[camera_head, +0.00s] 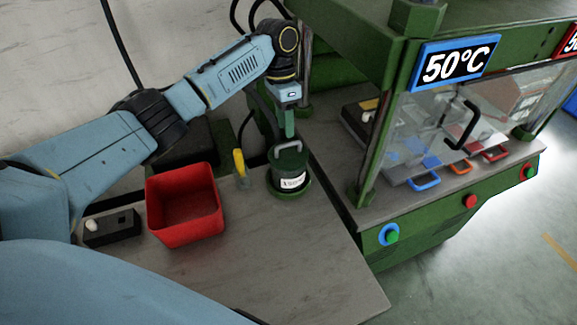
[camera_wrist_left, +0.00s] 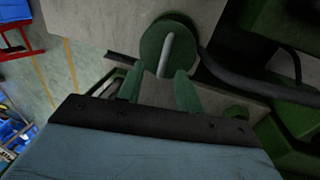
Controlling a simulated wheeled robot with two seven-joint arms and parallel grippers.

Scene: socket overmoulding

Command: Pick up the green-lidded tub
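The green-lidded tub (camera_head: 291,181) stands upright on the grey worktop. It has a white label on its front and a pale bar handle (camera_head: 287,147) on top of its lid. My left gripper (camera_head: 289,132) points down just above the handle. In the left wrist view the lid (camera_wrist_left: 155,35) appears from above, with the handle running between and beyond the two green fingers. Those fingers (camera_wrist_left: 160,73) are apart, with nothing held between them. A small gap seems to separate fingertips and handle, but contact is hard to judge. My right gripper is not in view.
A red open bin (camera_head: 186,229) and a black box (camera_head: 111,228) with a pale knob stand left on the worktop (camera_head: 300,270). A yellow-topped item (camera_head: 239,166) stands beside the tub. A green machine with a 50°C sign (camera_head: 455,63) stands at right. The front worktop is clear.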

